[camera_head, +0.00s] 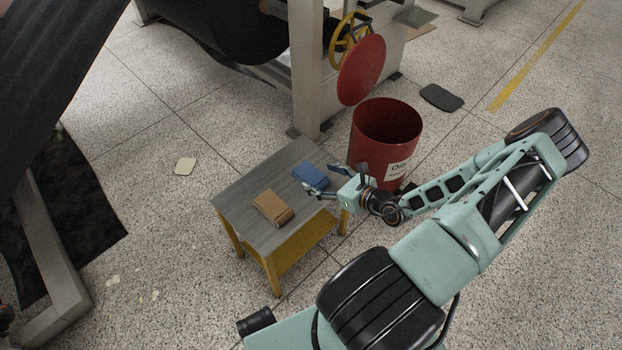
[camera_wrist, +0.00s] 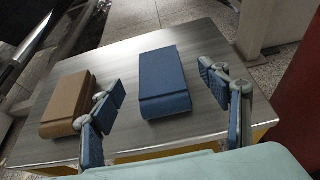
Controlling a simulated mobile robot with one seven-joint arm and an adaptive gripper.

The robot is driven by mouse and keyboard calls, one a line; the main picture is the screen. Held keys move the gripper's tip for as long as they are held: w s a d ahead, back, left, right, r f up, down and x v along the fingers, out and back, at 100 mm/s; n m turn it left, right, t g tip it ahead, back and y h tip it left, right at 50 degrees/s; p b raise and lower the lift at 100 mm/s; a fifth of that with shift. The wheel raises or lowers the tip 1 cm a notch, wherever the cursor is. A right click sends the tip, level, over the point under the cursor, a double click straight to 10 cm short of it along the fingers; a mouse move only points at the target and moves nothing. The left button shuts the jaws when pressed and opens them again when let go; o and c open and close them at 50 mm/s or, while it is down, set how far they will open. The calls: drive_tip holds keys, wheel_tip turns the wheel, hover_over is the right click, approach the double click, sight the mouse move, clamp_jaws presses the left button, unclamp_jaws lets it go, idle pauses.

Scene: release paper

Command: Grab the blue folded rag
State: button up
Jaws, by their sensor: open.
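The blue folded rag (camera_head: 311,176) lies flat on the right part of a small grey-topped table (camera_head: 240,200). In the wrist view the blue rag (camera_wrist: 164,80) lies ahead of my gripper, between the lines of its two fingers. My gripper (camera_head: 322,180) is open at the table's right edge, close to the rag. In the wrist view the open fingers (camera_wrist: 165,108) stand wide apart with nothing held between them. A brown folded rag (camera_head: 272,208) lies on the table nearer the front; it also shows in the wrist view (camera_wrist: 68,104), left of the left finger.
A red bin (camera_head: 365,145) with a label stands behind the table at the right, close to my arm. A machine frame (camera_head: 305,70) with a red disc (camera_head: 361,70) rises behind. The left and far parts of the tabletop are bare.

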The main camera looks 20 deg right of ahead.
sight(309, 173)
drive_tip(key=b+x, duration=0.1)
drive_tip(key=x, duration=0.1)
drive_tip(key=b+x, duration=0.1)
drive_tip(key=x, duration=0.1)
drive_tip(key=shift+a+f, duration=0.1)
drive_tip(key=shift+f, duration=0.2)
drive_tip(key=shift+w+a+f, duration=0.1)
drive_tip(key=shift+w+a, duration=0.1)
drive_tip(key=shift+w, duration=0.3)
drive_tip(key=shift+c, duration=0.7)
drive_tip(key=c, duration=1.1)
